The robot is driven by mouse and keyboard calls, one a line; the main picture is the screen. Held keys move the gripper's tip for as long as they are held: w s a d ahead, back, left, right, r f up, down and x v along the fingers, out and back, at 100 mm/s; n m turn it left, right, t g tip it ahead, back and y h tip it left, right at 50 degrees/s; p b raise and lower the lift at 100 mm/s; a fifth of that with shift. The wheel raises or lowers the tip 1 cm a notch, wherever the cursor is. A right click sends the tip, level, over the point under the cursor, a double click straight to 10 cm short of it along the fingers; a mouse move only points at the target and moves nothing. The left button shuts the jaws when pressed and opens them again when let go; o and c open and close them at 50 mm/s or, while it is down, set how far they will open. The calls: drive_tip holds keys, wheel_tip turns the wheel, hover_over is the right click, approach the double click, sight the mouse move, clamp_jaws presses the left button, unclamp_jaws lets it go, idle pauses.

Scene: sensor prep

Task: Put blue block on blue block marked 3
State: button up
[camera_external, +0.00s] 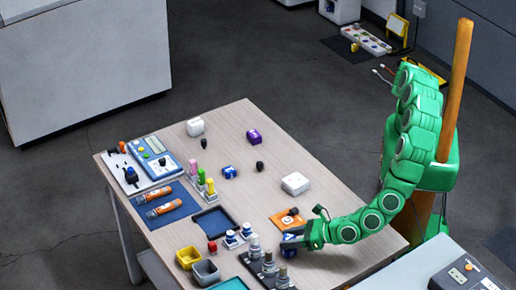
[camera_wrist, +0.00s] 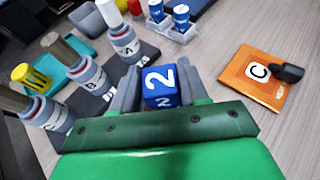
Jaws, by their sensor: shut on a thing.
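A blue block marked 2 (camera_wrist: 160,88) is between the two fingers of my gripper (camera_wrist: 158,78) in the wrist view, with white 2s on its top and near face. My gripper (camera_external: 290,241) is shut on it near the front right of the table, just right of the grey sensor posts. In the outside view the held block is mostly hidden by the gripper. Another blue block (camera_external: 230,172) with white marking sits on the table's middle; its number is too small to read.
Lettered grey posts (camera_wrist: 88,75) stand close left of my gripper. An orange plate marked C (camera_wrist: 252,84) with a black knob lies to the right. A white box (camera_external: 295,183), purple block (camera_external: 254,136) and white block (camera_external: 195,126) stand farther back.

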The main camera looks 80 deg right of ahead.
drive_tip(key=shift+f, duration=0.65)
drive_tip(key=shift+f, duration=0.1)
drive_tip(key=o, duration=1)
drive_tip(key=shift+s+r, duration=0.25)
drive_tip(key=shift+s, duration=0.05)
drive_tip(key=v, duration=1.1)
drive_tip(key=shift+s+r, duration=0.15)
